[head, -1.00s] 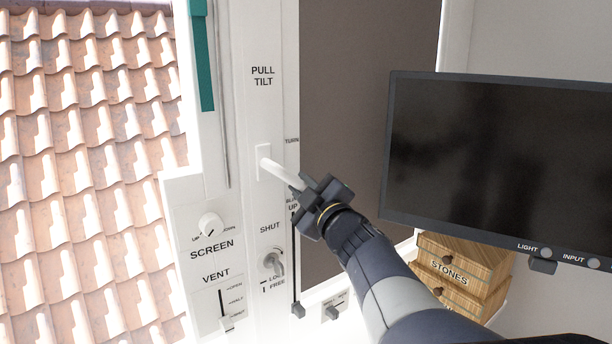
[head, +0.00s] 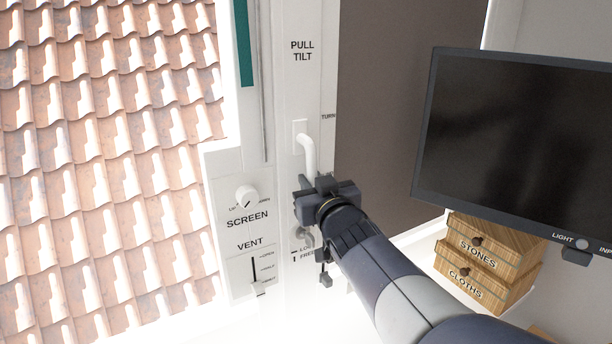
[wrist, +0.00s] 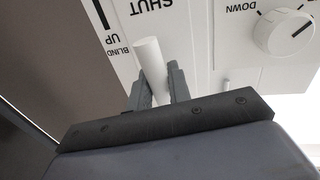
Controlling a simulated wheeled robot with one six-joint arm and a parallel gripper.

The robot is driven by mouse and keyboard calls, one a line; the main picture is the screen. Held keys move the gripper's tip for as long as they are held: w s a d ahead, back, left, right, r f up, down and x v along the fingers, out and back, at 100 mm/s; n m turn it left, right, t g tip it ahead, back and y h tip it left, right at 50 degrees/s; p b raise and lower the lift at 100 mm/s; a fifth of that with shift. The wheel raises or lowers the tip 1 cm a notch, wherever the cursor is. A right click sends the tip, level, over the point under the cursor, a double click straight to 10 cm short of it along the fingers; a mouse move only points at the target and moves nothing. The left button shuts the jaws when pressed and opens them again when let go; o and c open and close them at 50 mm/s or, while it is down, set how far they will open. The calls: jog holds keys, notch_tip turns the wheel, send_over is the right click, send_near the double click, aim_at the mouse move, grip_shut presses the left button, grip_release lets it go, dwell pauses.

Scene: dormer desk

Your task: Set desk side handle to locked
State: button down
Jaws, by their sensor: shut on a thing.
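A white handle (head: 309,152) comes out of a small plate on the white window frame, below the words PULL TILT. It bends and points downward, toward the SHUT area. My gripper (head: 318,186) is shut on its lower end. In the wrist view the handle (wrist: 149,56) shows as a white rod between the two fingers of my gripper (wrist: 160,88). A grey catch (head: 303,237) beside the LOCK/FREE marks is partly hidden behind my gripper. The SHUT label shows upside down in the wrist view.
A SCREEN knob (head: 246,196) and a VENT slider (head: 257,288) sit left of the handle. A dark monitor (head: 520,140) stands to the right, with wooden drawers (head: 488,262) marked STONES and CLOTHS below it. Roof tiles show outside at left.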

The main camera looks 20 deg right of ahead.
jog(key=shift+a+m, duration=0.3)
jog(key=shift+m, duration=0.1)
jog(key=c, duration=1.4)
grip_release()
jog(key=shift+o, duration=0.2)
jog(key=shift+s, duration=0.15)
jog(key=s+p, duration=0.2)
jog(key=s, duration=0.8)
jog(key=shift+s, duration=0.35)
